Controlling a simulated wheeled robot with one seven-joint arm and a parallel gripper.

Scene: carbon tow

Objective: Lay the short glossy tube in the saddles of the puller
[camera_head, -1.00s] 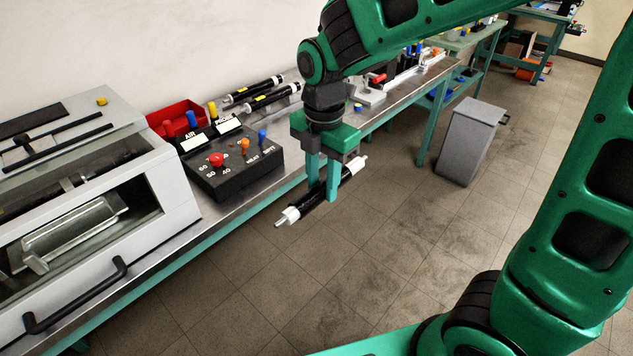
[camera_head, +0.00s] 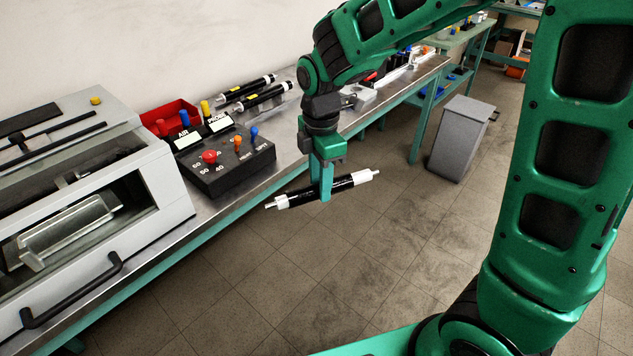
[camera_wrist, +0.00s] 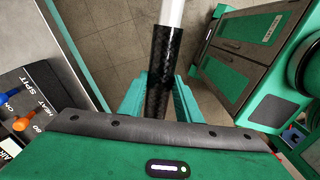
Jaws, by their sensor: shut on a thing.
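My gripper (camera_head: 325,192) is shut on the black tube (camera_head: 344,184) with white ends and thin metal tips. It holds the tube near its middle, roughly level, above the floor in front of the bench edge. In the wrist view the tube (camera_wrist: 163,65) shows a glossy dark weave and a white end, between the two green fingers. A grey fixture (camera_head: 366,98) with a red part and a pale rail, likely the puller, stands on the bench behind my arm. My arm partly hides it, and I cannot make out its saddles.
Two black tubes with yellow labels (camera_head: 262,97) lie on the bench at the back. A red bin (camera_head: 165,118), a control box (camera_head: 222,165) and a large grey machine (camera_head: 150,165) stand along the bench (camera_head: 285,165). A grey cabinet (camera_head: 460,138) stands on otherwise open floor.

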